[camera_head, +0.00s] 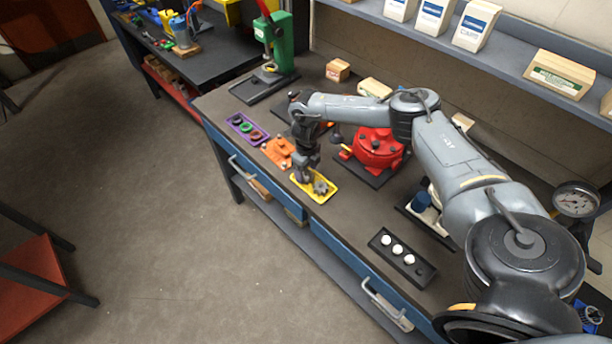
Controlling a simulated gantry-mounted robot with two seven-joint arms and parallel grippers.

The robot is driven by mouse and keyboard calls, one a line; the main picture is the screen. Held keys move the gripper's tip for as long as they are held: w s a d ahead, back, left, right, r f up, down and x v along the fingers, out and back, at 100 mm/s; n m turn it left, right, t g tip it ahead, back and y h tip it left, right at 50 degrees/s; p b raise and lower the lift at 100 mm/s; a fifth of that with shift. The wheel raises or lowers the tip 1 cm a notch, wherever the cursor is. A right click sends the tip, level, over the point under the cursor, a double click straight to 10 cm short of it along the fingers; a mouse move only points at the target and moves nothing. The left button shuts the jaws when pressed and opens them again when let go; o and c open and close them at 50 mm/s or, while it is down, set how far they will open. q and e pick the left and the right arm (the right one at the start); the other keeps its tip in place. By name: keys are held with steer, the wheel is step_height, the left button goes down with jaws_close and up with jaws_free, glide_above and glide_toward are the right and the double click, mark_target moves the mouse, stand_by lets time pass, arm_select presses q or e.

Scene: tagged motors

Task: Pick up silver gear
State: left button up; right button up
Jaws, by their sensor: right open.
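A silver gear (320,187) sits in the yellow tray (326,197) near the front edge of the workbench. My right gripper (302,177) points down at the left part of this tray, just left of the gear. It is open, and I see nothing held in it. Whether its fingers touch the gear or the tray cannot be told at this size. My left gripper is not in view.
A purple tray (246,130) with coloured rings and an orange part (278,152) lie left of the gripper. A red motor housing (376,150) stands behind it. A black tray with white knobs (403,258) lies to the right. A green press (275,45) stands at the back left.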

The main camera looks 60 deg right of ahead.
steer(key=shift+f, duration=0.35)
steer(key=c, duration=0.9)
steer(key=shift+c, duration=0.3)
steer(key=shift+r, duration=0.15)
